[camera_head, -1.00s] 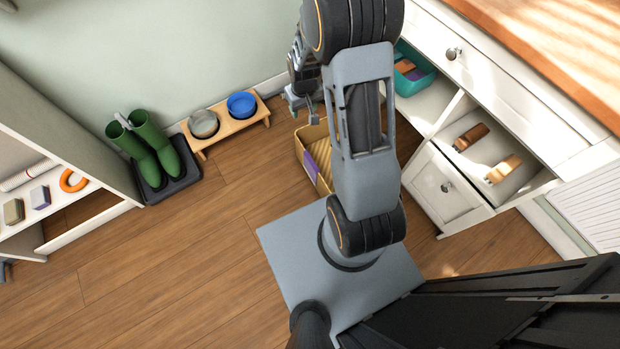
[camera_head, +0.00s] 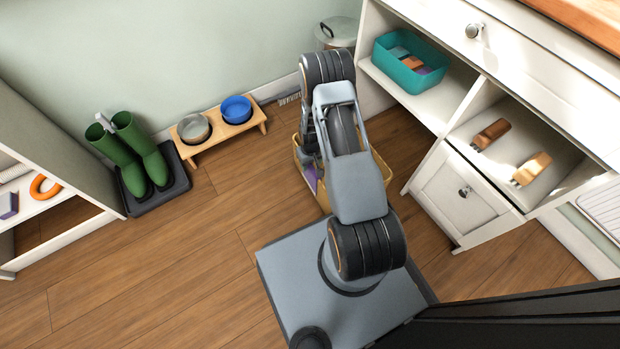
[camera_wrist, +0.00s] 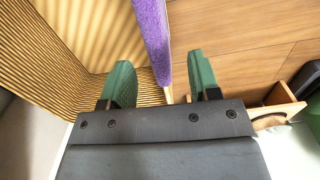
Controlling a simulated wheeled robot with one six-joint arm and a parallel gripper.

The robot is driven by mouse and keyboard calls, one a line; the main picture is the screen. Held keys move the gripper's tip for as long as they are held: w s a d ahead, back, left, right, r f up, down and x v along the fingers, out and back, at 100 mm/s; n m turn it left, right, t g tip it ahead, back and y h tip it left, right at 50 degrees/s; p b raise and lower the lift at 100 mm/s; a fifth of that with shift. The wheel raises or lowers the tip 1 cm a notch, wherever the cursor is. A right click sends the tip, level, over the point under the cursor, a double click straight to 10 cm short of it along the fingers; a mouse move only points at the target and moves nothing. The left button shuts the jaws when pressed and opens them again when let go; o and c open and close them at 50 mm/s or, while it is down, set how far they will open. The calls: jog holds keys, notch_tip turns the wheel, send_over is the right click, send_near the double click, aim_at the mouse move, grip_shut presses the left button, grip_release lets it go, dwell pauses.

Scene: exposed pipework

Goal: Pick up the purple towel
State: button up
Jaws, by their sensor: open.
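The purple towel (camera_wrist: 152,40) hangs over the rim of a tan, ribbed basket (camera_wrist: 70,60) in the wrist view. A small part of the towel (camera_head: 311,179) shows at the left side of the basket (camera_head: 383,168) in the head view; my arm covers much of the basket. My gripper (camera_wrist: 160,78) is open, with one green finger on each side of the basket wall's line. The towel's lower end reaches toward the gap between the fingers. I cannot tell how far it is from them. The fingers hold nothing.
A wooden stand with a grey bowl (camera_head: 193,127) and a blue bowl (camera_head: 237,108) is left of the basket. Green boots (camera_head: 140,150) stand on a dark tray. A white cabinet (camera_head: 440,190) with a teal bin (camera_head: 410,72) is on the right. The floor at left is clear.

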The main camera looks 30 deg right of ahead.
aim_at(311, 167)
jog(key=shift+w+d+f+b, duration=0.1)
jog(key=shift+f+b, duration=0.75)
jog(key=shift+f, duration=0.75)
jog(key=shift+w+d+f+b, duration=0.1)
jog(key=shift+f+b, duration=0.75)
jog(key=shift+f, duration=0.7)
jog(key=shift+r, duration=0.1)
jog(key=c, duration=1)
